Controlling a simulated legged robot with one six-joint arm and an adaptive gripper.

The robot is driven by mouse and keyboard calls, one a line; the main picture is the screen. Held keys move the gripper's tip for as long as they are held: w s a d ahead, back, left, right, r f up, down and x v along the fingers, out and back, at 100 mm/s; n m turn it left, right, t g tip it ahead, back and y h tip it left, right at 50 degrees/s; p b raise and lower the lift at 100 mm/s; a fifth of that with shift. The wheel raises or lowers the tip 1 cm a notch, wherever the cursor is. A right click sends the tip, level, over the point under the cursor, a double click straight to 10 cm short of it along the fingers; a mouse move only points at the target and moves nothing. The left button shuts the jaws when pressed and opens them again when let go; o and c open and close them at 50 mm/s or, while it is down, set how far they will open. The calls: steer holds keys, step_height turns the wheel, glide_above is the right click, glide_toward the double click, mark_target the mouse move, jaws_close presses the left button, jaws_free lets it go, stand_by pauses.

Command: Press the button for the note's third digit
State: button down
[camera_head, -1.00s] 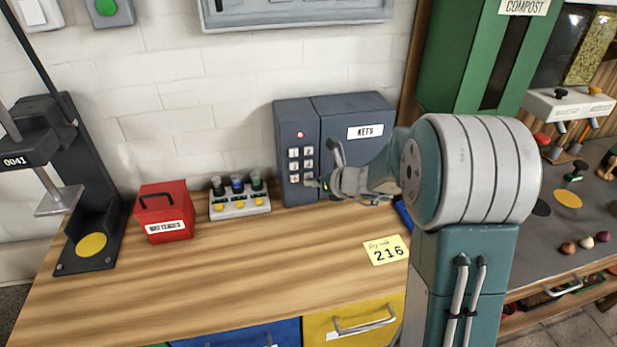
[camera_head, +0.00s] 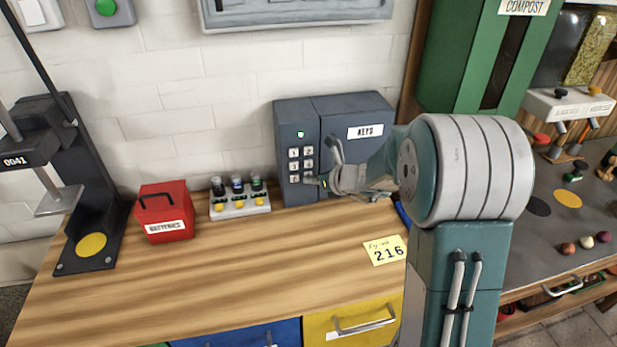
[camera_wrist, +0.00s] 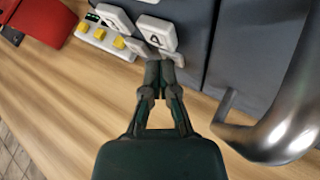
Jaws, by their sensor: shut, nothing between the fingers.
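The yellow note (camera_head: 385,250) lies on the workbench and reads 216, so its third digit is 6. The grey key box (camera_head: 290,118) stands against the wall with a keypad of small white buttons (camera_head: 294,166) in two columns. My gripper (camera_head: 318,182) is shut and empty at the keypad's lower right, partly hiding the button there. In the wrist view its fingertips (camera_wrist: 166,68) are together, close by the white buttons (camera_wrist: 157,34). I cannot tell whether they touch one.
A silver handle (camera_head: 334,150) on the box door sticks out close to my gripper. A red batteries box (camera_head: 165,212) and a white block with several coloured-top bottles (camera_head: 240,205) stand to the left. The front of the wooden bench (camera_head: 220,285) is clear.

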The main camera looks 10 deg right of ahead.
steer(key=shift+s, duration=0.9)
steer(key=shift+s, duration=2.5)
